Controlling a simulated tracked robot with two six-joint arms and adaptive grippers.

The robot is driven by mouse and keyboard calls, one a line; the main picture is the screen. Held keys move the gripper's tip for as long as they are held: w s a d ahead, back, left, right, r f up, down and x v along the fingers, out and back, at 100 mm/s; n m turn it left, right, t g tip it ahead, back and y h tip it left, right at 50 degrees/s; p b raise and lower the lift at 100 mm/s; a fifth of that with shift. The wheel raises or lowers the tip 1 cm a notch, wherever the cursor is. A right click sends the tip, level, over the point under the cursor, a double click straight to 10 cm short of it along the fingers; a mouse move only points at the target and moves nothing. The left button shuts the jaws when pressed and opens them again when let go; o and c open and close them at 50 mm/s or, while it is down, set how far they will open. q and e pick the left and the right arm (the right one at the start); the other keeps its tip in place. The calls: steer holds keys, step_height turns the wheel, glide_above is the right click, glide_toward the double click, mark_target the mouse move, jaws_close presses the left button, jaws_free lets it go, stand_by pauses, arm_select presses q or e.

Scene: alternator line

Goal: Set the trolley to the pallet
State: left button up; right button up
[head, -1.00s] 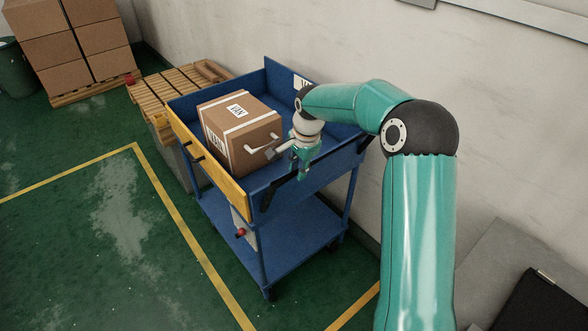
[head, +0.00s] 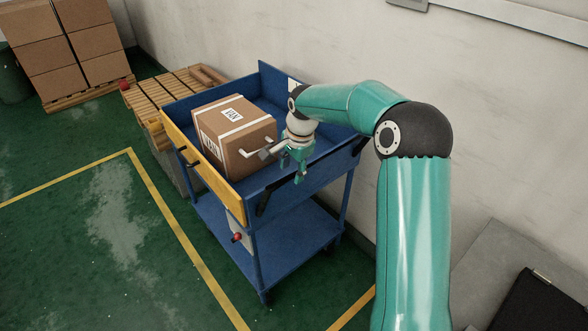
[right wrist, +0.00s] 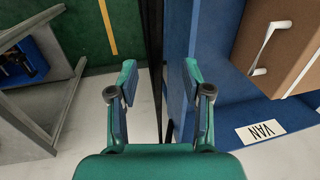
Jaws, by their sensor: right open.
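The blue trolley (head: 292,243) stands on the green floor, with an upper tray, a lower shelf and a yellow end panel (head: 212,172). A brown carton (head: 238,140) marked VAN sits in the upper tray; it also shows in the right wrist view (right wrist: 270,40). My right gripper (head: 298,174) is at the trolley's near side by a black bar. In the right wrist view its fingers (right wrist: 159,75) are apart, with a dark upright edge between them. I cannot tell whether they touch it. A wooden pallet (head: 88,94) under stacked cartons is at the back left. My left gripper is not in view.
A slatted wooden-topped stand (head: 175,88) is close behind the trolley. A pale wall (head: 480,120) runs along the right. Yellow lines (head: 185,236) mark the green floor, which is open to the left and front. A green bin (head: 12,82) stands far left.

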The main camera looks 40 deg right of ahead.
step_height(320, 180, up, 11)
steer(key=s, duration=0.2)
steer(key=shift+s+f, duration=0.1)
steer(key=shift+s, duration=0.1)
stand_by(0.4)
